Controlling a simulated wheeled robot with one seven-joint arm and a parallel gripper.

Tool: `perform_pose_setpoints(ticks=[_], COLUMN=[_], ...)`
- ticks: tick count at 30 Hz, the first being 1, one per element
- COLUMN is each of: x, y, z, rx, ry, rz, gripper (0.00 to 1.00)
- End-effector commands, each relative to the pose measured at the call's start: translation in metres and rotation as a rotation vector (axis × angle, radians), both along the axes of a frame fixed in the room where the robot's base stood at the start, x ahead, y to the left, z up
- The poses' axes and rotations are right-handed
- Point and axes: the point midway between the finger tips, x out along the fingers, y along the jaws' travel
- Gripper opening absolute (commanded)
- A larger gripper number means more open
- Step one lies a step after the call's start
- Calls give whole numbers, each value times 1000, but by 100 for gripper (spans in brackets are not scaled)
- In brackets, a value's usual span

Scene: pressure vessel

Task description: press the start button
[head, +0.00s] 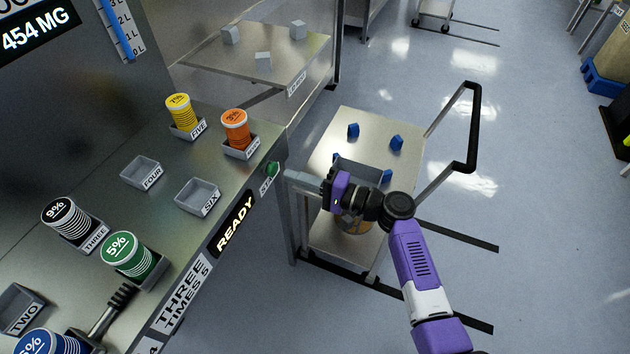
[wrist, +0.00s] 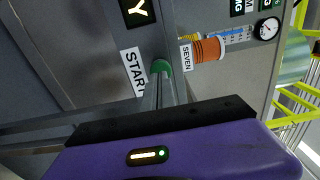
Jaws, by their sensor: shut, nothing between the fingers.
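The green start button (head: 271,169) sits on the front edge of the steel counter, beside a label reading START, partly cut off in the head view. My gripper (head: 291,175) is shut and empty, its fingers pointing left at the button with a small gap showing in the head view. In the wrist view the button (wrist: 161,66) shows just beyond the fingertips (wrist: 161,80), which cover its lower part. I cannot tell from the wrist view whether they touch. A lit READY display (head: 236,223) is on the same front edge.
The counter (head: 150,205) holds coloured disc stacks in labelled trays, among them an orange stack (head: 236,130) near the button. A steel cart (head: 375,125) with blue pieces stands below and behind my gripper. Open floor lies to the right.

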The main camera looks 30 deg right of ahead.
Motion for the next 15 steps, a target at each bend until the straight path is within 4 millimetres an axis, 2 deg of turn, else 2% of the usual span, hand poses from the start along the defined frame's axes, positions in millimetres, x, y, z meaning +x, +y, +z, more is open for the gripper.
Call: perform_pose_setpoints(ticks=[6,15], x=[17,20], y=[13,14], z=[0,0], rx=[0,0], ry=[0,0], rz=[1,-1], gripper=[0,0])
